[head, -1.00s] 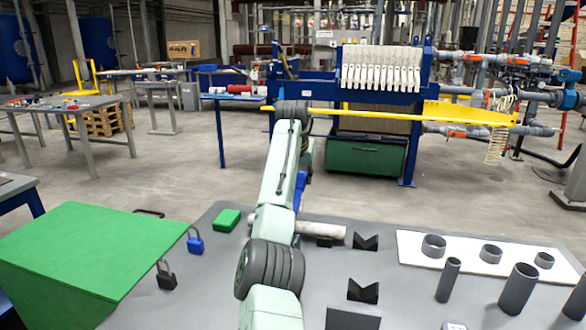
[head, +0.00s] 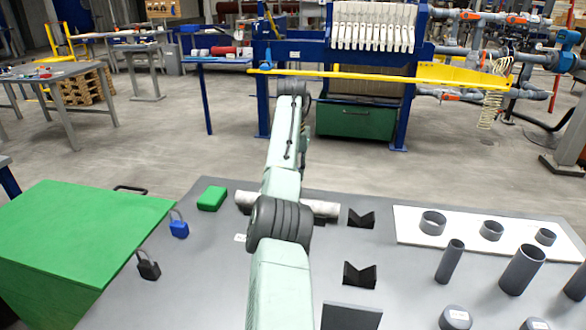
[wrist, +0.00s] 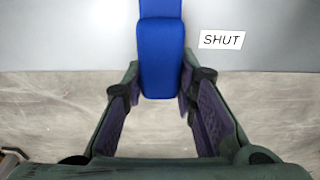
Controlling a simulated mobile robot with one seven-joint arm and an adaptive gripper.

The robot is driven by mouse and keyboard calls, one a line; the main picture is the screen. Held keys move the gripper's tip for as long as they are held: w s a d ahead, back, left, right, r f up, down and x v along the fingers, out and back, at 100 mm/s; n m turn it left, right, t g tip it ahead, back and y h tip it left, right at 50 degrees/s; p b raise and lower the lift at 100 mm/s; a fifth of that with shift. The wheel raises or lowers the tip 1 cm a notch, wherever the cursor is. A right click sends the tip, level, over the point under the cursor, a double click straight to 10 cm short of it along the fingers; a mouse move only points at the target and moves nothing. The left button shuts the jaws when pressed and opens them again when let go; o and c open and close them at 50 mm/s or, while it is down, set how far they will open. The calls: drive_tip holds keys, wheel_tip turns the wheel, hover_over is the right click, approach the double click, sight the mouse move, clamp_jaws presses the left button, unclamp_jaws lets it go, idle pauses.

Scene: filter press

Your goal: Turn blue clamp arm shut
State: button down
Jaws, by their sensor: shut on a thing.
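In the wrist view a blue clamp arm (wrist: 162,58) comes down from the top middle. It is a straight, padded-looking bar with a rounded near end, over the edge of a grey surface (wrist: 60,40). My gripper (wrist: 163,84) has its two dark fingers on either side of that end, closed on it. A white label reading SHUT (wrist: 221,40) lies to the right of the bar; the bar is beside it, not over it. In the head view my own arm hides the gripper and the clamp arm.
A grey table holds a green block (head: 212,198), a pale cylinder (head: 320,208), black V-blocks (head: 361,218), a blue padlock (head: 179,227) and a black padlock (head: 148,266). A green box (head: 80,230) stands left. The filter press (head: 345,52) and yellow bar (head: 360,76) are beyond.

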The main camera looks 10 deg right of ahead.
drive_tip(key=shift+s+f, duration=0.1)
drive_tip(key=shift+f, duration=0.15)
drive_tip(key=c, duration=1.3)
unclamp_jaws()
drive_tip(key=shift+r, duration=0.15)
